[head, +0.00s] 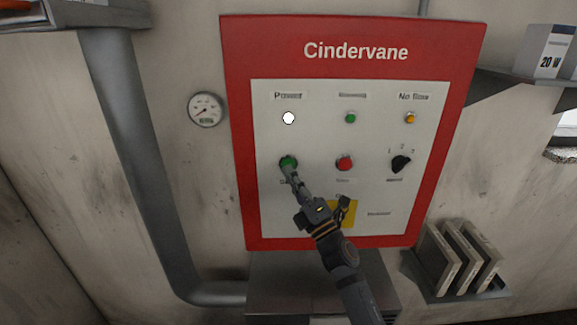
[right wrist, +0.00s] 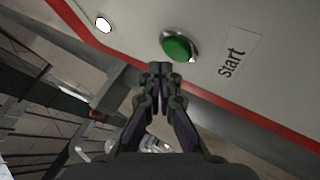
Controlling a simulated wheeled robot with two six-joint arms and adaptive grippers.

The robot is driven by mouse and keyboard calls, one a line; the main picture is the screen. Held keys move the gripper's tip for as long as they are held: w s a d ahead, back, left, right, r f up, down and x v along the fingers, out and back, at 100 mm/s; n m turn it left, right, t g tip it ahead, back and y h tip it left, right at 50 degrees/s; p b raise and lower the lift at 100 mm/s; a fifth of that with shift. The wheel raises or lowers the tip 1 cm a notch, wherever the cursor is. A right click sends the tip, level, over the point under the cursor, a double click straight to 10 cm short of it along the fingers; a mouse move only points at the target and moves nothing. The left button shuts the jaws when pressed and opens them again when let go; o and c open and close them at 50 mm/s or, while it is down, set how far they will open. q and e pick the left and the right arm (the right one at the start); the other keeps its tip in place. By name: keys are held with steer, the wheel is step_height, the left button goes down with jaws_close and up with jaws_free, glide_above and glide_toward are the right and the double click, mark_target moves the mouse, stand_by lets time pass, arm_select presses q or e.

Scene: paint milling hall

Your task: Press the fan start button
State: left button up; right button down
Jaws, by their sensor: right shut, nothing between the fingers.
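The green start button (head: 288,161) sits at the left of the lower row on the white panel (head: 322,215) with its red "Cindervane" frame. In the right wrist view the green button (right wrist: 177,46) is next to a label reading "Start". My right gripper (head: 292,174) is shut and empty, its fingertips just below the button in the head view. In the right wrist view the shut fingertips (right wrist: 160,68) show just below the button; I cannot tell whether they touch it. My left gripper is not in view.
A red button (head: 344,163) and a black rotary switch (head: 401,163) are to the right of the green button. A white lamp (head: 288,118) is above it. A gauge (head: 205,109) and a grey pipe (head: 140,160) are left of the panel.

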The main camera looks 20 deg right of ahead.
steer(key=shift+w, duration=0.1)
steer(key=shift+w+d, duration=0.15)
steer(key=shift+w, duration=0.2)
steer(key=shift+w+d, duration=0.1)
steer(key=shift+w, duration=0.3)
stand_by(0.8)
steer(key=shift+s, duration=0.2)
steer(key=shift+s+a, duration=0.2)
steer(key=shift+s, duration=0.45)
steer(key=s, duration=0.2)
steer(key=s+a+p, duration=0.1)
steer(key=s, duration=0.1)
steer(key=shift+s+a, duration=0.2)
steer(key=shift+s, duration=0.2)
